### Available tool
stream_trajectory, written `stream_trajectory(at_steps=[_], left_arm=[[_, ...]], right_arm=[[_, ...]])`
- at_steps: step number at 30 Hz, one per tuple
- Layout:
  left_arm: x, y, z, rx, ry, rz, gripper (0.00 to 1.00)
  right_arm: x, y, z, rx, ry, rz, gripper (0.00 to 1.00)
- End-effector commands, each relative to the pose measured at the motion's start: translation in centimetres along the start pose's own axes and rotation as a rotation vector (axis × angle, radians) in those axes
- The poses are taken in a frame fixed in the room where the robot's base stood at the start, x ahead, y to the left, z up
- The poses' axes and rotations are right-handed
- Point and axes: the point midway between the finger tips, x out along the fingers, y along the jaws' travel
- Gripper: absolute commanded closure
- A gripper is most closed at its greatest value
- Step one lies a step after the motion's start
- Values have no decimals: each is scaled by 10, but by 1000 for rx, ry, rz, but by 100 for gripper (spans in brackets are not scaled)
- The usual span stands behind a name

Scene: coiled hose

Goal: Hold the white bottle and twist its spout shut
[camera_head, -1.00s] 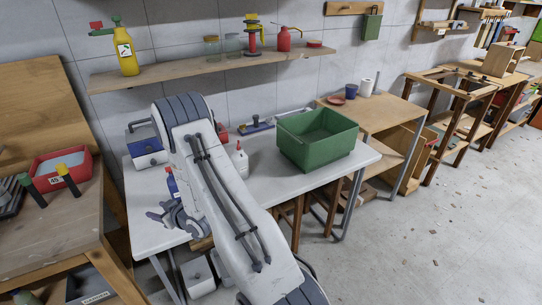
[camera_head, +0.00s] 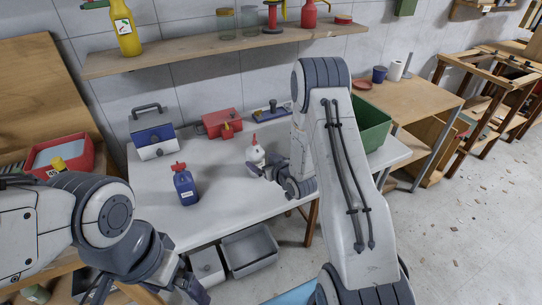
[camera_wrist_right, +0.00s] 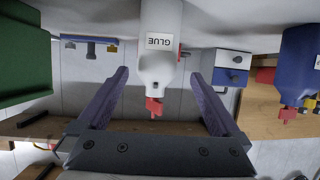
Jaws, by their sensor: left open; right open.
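The white bottle (camera_head: 256,154) stands on the white table with its red spout (camera_head: 254,138) on top. In the right wrist view, which shows the scene upside down, the bottle (camera_wrist_right: 158,68) carries a GLUE label and its red spout (camera_wrist_right: 154,108) points down the picture. My right gripper (camera_head: 268,168) is open beside the bottle; in its wrist view the fingers (camera_wrist_right: 158,77) lie to either side of the bottle, with gaps. I cannot tell how deep the bottle is between them. My left gripper (camera_head: 145,290) is open and empty at the lower left, away from the bottle.
A blue bottle with a red top (camera_head: 185,185) stands left of the white bottle. Behind are a blue and white toolbox (camera_head: 152,138) and a red box (camera_head: 222,122). A green crate (camera_head: 375,128) is partly hidden by my right arm. The table's front left is clear.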

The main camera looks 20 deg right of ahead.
Motion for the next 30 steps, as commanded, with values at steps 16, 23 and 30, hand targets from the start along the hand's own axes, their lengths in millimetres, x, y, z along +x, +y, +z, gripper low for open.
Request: stream_trajectory(at_steps=[16,23,30], left_arm=[[-14,1,-1,0,0,0,0],[-15,1,-1,0,0,0,0],[-15,1,-1,0,0,0,0]], right_arm=[[81,3,0,1,0,4,0],[100,3,0,2,0,3,0],[102,2,0,2,0,3,0]])
